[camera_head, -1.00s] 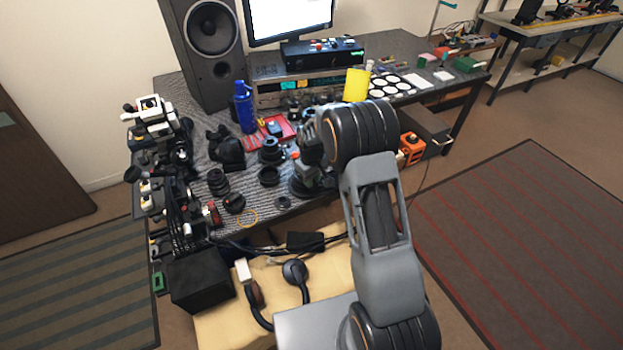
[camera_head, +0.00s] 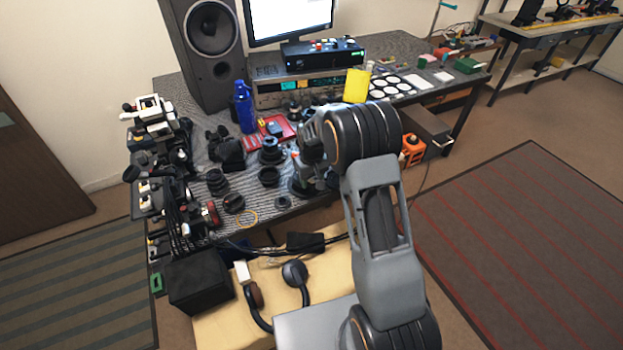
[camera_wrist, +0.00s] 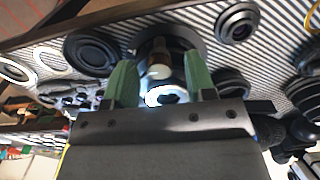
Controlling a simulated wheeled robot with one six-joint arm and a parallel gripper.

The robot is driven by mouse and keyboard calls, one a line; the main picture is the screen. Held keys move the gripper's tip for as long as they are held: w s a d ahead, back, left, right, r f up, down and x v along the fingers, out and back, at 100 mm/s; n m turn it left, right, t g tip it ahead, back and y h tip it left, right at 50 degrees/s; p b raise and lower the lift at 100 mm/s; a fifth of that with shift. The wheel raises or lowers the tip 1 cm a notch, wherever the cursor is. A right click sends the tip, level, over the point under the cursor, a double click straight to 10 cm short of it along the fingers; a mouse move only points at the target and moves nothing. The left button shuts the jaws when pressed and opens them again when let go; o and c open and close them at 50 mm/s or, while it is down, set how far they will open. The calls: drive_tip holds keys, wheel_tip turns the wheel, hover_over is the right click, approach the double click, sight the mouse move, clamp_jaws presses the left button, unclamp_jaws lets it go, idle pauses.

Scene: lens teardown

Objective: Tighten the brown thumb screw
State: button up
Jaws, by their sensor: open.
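My gripper (camera_wrist: 160,68) has two green fingers, set apart with a gap between them. A small pale tan, rounded knob (camera_wrist: 159,71) shows between the fingers in the wrist view; it may be the thumb screw, but its brown colour is not clear. I cannot tell whether either finger touches the knob. In the head view my arm hides the fingertips and most of the mount, whose dark base (camera_head: 298,188) shows beside my wrist.
Loose lens parts lie close by, including a black ring (camera_head: 268,177) and a stacked lens barrel (camera_head: 217,181). A blue bottle (camera_head: 244,108) and a red tray (camera_head: 279,129) stand behind. Equipment crowds the table's left edge. A yellow piece (camera_head: 357,85) stands upright behind my arm.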

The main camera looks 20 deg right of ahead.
sight(311, 181)
wheel_tip(311, 181, up, 14)
idle(0.7)
drive_tip(key=shift+f, duration=0.1)
drive_tip(key=s+r+m+t, duration=0.1)
drive_tip(key=s+r, duration=0.1)
drive_tip(key=s, duration=1)
drive_tip(key=s+r+m+t, duration=0.1)
drive_tip(key=s+r+t, duration=0.1)
drive_tip(key=s, duration=1.1)
drive_tip(key=shift+r+t, duration=0.3)
drive_tip(key=shift+r, duration=0.2)
drive_tip(key=shift+w, duration=0.1)
